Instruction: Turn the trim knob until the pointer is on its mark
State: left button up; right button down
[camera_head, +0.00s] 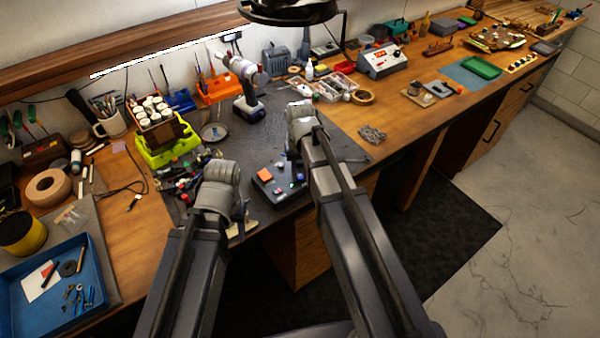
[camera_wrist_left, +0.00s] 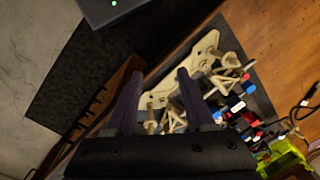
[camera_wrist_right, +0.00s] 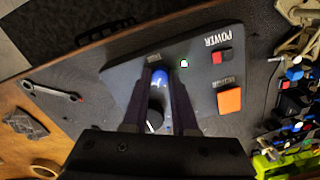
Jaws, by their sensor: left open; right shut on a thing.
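The dark control box (camera_wrist_right: 205,85) lies on the bench mat with a POWER label, a red switch (camera_wrist_right: 222,57), an orange button (camera_wrist_right: 229,100) and a lit green lamp (camera_wrist_right: 184,63). It also shows in the head view (camera_head: 281,190). My right gripper (camera_wrist_right: 159,76) is shut on the trim knob (camera_wrist_right: 160,92), with a finger on either side. The knob looks bluish; its pointer and mark cannot be read clearly. My left gripper (camera_wrist_left: 157,80) is open and empty, above the cream car chassis part (camera_wrist_left: 205,50), left of the box in the head view.
Small car parts (camera_wrist_left: 235,108) crowd the mat by my left gripper. A drill (camera_head: 247,100) and a green bin (camera_head: 165,148) stand behind.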

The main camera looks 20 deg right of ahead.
aim_at(300, 176)
jog(key=c, duration=0.7)
grip_release()
jog(key=shift+r, duration=0.1)
notch_tip(300, 176, up, 8)
jog(key=p, duration=0.8)
jog(key=shift+f, duration=0.2)
